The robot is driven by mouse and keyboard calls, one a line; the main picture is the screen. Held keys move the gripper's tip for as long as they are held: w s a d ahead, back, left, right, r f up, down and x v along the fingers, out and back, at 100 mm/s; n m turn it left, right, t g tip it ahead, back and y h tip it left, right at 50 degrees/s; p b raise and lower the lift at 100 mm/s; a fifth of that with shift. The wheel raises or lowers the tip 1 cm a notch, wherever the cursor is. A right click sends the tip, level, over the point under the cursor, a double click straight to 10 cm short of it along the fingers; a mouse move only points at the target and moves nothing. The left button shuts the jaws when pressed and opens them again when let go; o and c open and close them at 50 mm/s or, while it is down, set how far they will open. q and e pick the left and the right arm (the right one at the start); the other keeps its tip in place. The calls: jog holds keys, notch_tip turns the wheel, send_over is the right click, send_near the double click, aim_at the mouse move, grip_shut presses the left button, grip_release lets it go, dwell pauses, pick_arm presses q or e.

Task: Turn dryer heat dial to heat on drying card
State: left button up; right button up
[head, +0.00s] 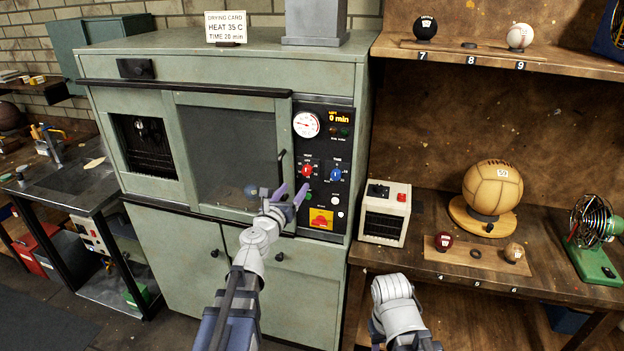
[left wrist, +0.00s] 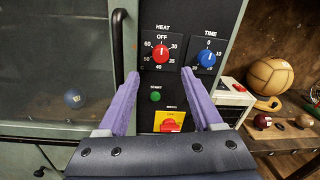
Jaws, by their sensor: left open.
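The drying card (head: 226,27) stands on top of the green dryer cabinet (head: 240,72) and reads HEAT 35 C, TIME 20 min. The red heat dial (head: 307,169) is on the black control panel at the cabinet's right; in the left wrist view the red heat dial (left wrist: 161,54) sits under the word OFF, its white mark seeming to point up at OFF. My left gripper (head: 291,192) is open and empty, just below and in front of the dial. In the wrist view its purple fingertips (left wrist: 160,74) are spread either side below the dial, apart from it.
The blue time dial (left wrist: 207,59) is right of the heat dial. A green start button (left wrist: 155,96) and red-yellow switch (left wrist: 171,122) lie below. The vertical door handle (left wrist: 117,45) is left of the fingers. Shelves with balls (head: 492,187) stand right.

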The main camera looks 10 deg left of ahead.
aim_at(306, 173)
pick_arm(q)
jog(key=w, duration=0.5)
jog(key=w+d, duration=0.1)
jog(key=w, duration=0.1)
jog(key=shift+w, duration=0.4)
jog(key=shift+s, duration=0.1)
grip_shut()
